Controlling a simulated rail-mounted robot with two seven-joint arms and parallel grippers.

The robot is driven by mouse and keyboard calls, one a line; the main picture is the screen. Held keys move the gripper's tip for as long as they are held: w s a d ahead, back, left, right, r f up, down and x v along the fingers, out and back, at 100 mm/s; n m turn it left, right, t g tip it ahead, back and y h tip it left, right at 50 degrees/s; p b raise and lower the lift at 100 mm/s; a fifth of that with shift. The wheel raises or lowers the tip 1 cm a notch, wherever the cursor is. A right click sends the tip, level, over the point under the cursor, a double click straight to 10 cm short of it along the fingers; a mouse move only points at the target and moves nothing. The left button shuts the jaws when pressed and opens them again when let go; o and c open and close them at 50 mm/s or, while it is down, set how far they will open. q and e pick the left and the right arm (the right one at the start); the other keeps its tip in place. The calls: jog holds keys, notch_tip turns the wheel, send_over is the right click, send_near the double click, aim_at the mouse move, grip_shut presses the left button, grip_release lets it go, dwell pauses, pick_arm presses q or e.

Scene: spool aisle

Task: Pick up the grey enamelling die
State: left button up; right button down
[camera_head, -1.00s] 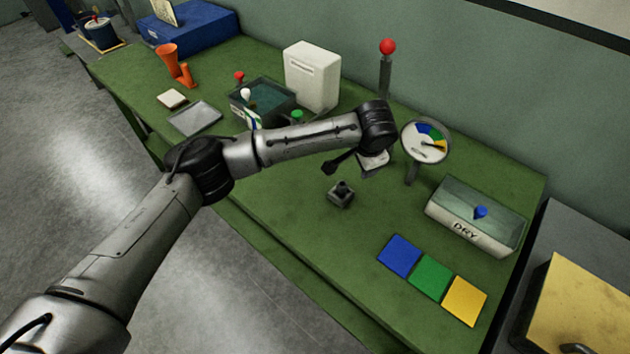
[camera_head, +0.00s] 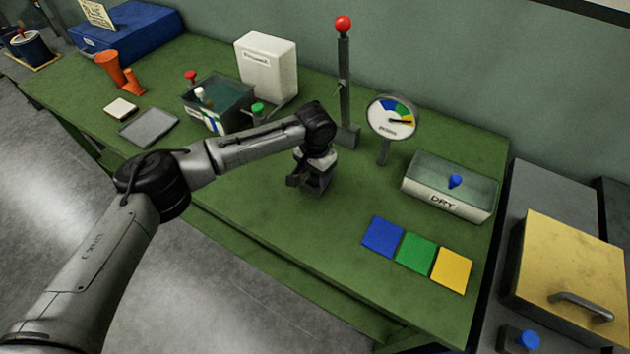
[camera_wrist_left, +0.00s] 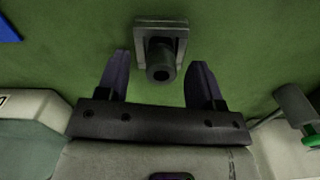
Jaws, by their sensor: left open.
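The grey enamelling die (camera_wrist_left: 160,42) is a square block with a round knob. In the left wrist view it stands on the green bench top at the upper middle, its knob between the ends of my two fingers. My left gripper (camera_wrist_left: 160,65) is open, with a gap on each side of the knob. In the head view my left gripper (camera_head: 306,182) points down at the middle of the bench, and it largely hides the die there. My right gripper is not in view.
A dial gauge (camera_head: 391,118) and a post with a red ball (camera_head: 344,80) stand behind the gripper. The DRY box (camera_head: 450,187) and blue (camera_head: 383,237), green (camera_head: 417,253) and yellow (camera_head: 452,270) squares are at the right. The bench front is clear.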

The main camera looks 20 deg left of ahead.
pick_arm(q)
jog(key=shift+a+f, duration=0.1)
jog(key=shift+f, duration=0.4)
jog(key=c, duration=1)
jog(key=shift+r, duration=0.1)
